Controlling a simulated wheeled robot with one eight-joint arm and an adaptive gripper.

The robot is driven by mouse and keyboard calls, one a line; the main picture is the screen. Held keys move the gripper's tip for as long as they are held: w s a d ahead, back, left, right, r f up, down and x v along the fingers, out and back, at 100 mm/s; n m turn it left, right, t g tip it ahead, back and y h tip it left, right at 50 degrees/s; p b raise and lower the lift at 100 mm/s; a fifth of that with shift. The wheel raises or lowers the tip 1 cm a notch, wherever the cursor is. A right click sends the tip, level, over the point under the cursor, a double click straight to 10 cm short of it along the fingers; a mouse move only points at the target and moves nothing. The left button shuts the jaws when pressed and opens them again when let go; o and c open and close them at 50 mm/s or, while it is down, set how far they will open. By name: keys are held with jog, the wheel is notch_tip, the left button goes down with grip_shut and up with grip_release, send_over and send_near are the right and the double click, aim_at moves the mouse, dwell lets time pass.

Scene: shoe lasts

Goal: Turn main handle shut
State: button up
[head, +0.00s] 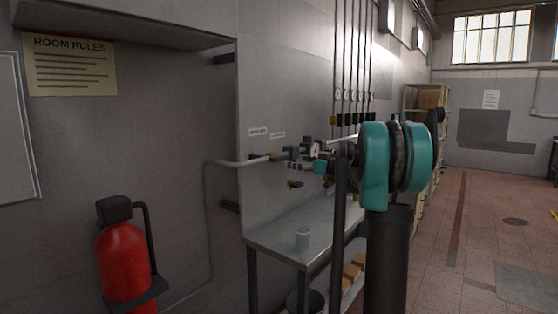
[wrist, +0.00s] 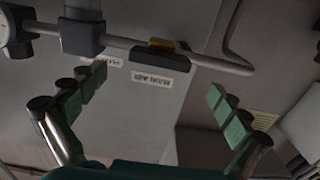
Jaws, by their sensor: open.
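The main valve sits on a grey pipe in the wrist view, a dark block (wrist: 160,59) with a yellow piece (wrist: 162,45) on it. The yellow piece lies about along the pipe. An upside-down "MAIN AIR" label (wrist: 151,79) is on the wall beside it. My gripper (wrist: 158,102) is open and empty, its green-padded fingers wide apart. The valve appears beyond the space between the fingers, apart from them. In the head view the yellow piece (head: 272,154) is small, below two wall labels. My gripper there is hard to make out among the fittings and behind my teal arm.
A gauge (wrist: 8,28) and a grey fitting (wrist: 82,35) are on the pipe to the left in the wrist view. A red fire extinguisher (head: 123,260) stands at left.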

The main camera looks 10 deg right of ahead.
aim_at(283, 159)
jog(key=x, duration=0.9)
jog(key=c, duration=1.1)
jog(key=shift+s, duration=0.1)
